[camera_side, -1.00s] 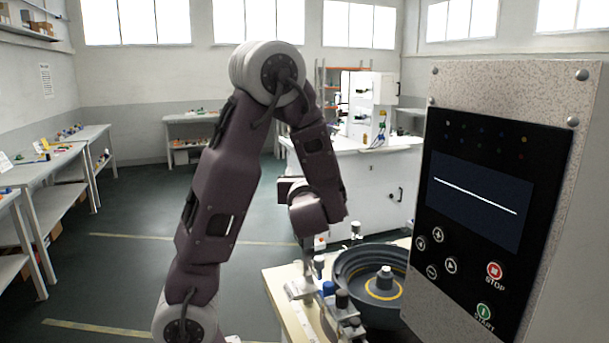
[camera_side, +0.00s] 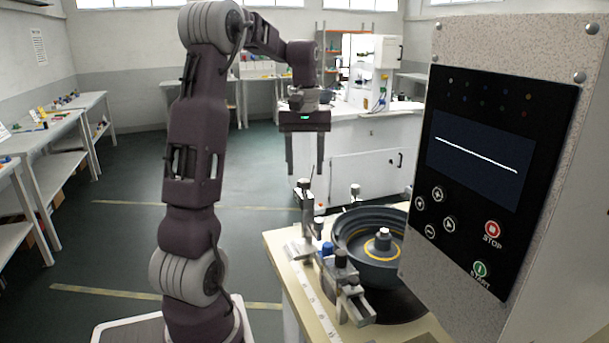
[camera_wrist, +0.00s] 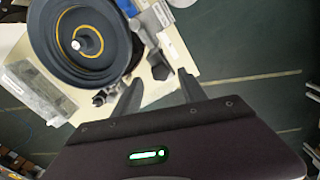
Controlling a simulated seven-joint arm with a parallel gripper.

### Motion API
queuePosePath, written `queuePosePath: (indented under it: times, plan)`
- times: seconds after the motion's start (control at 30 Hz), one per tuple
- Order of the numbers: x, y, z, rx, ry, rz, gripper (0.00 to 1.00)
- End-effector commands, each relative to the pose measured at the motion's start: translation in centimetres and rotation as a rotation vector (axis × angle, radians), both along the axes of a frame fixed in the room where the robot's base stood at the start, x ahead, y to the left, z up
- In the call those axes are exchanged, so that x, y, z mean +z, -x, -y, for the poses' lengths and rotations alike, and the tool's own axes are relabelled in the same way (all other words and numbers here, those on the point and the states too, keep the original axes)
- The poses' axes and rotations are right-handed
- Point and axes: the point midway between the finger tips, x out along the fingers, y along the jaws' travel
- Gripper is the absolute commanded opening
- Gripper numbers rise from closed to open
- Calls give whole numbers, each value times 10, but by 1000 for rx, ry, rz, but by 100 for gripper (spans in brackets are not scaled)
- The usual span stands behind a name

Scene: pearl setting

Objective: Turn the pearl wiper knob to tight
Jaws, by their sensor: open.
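My gripper (camera_side: 305,168) points down with its two fingers apart and nothing between them, above a small metal post fixture (camera_side: 305,192) at the bench's left edge. In the wrist view my gripper (camera_wrist: 158,82) shows both open fingers near the fittings beside the bowl. A dark round bowl (camera_side: 352,232) with a yellow ring sits on the bench; it also fills the upper left of the wrist view (camera_wrist: 45,50). Beside it stand a blue cap (camera_side: 327,249) and a dark knob (camera_side: 341,258) on metal brackets. I cannot tell which is the wiper knob or its setting.
A speckled control box (camera_side: 500,40) with screen and buttons stands close on the right. The cream bench (camera_side: 285,245) carries a scale strip along its front. Open green floor (camera_side: 120,240) lies left. A white cabinet (camera_side: 365,150) stands behind.

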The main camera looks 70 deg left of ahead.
Motion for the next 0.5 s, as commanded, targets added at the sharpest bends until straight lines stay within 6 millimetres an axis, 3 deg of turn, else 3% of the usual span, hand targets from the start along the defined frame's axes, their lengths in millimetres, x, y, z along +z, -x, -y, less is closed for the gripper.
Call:
queuePosePath:
  times: [0.2, 0.43, 0.5]
  plan:
    - [-27, 1, 0, -2, 0, -2, 49]
    - [-30, 1, 0, -3, -2, -2, 49]
    - [-30, 1, 0, -3, -1, -3, 40]
